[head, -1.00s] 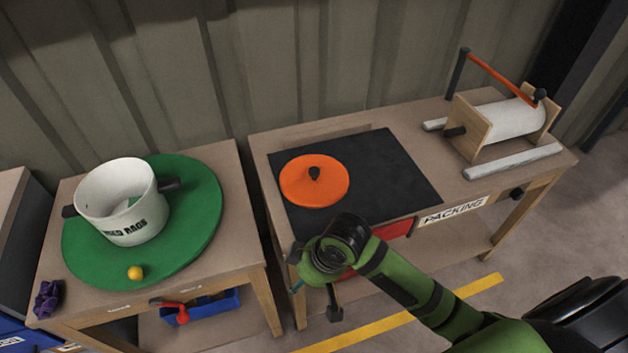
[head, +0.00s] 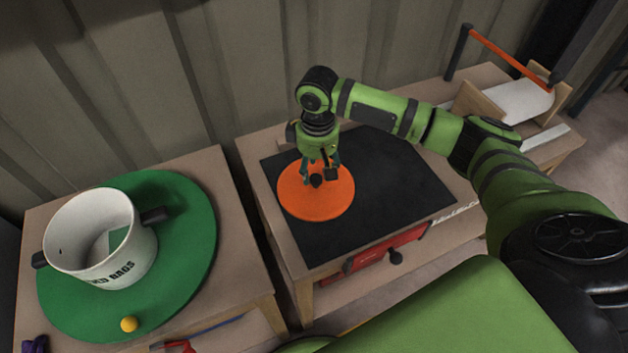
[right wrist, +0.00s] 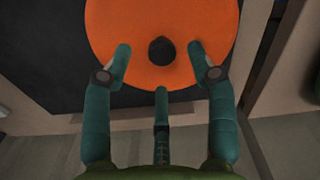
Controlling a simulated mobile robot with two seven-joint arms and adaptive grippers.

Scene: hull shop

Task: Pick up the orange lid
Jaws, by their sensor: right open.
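The orange lid (head: 318,206) is a flat round disc with a dark knob (head: 316,181) at its middle. It lies on the black mat (head: 400,190) on the right-hand bench. My right gripper (head: 318,172) points down over the lid, close to the knob. In the right wrist view the lid (right wrist: 120,25) fills the top middle, with its knob (right wrist: 161,50) a little beyond and between the spread teal fingers (right wrist: 161,65). The right gripper is open and holds nothing. My left gripper does not show.
A white pot (head: 100,245) marked with rags lettering stands on a green round mat (head: 190,270) on the left bench, with a yellow ball (head: 129,324) near it. A roll holder (head: 520,100) stands at the right bench's far right. A gap separates the benches.

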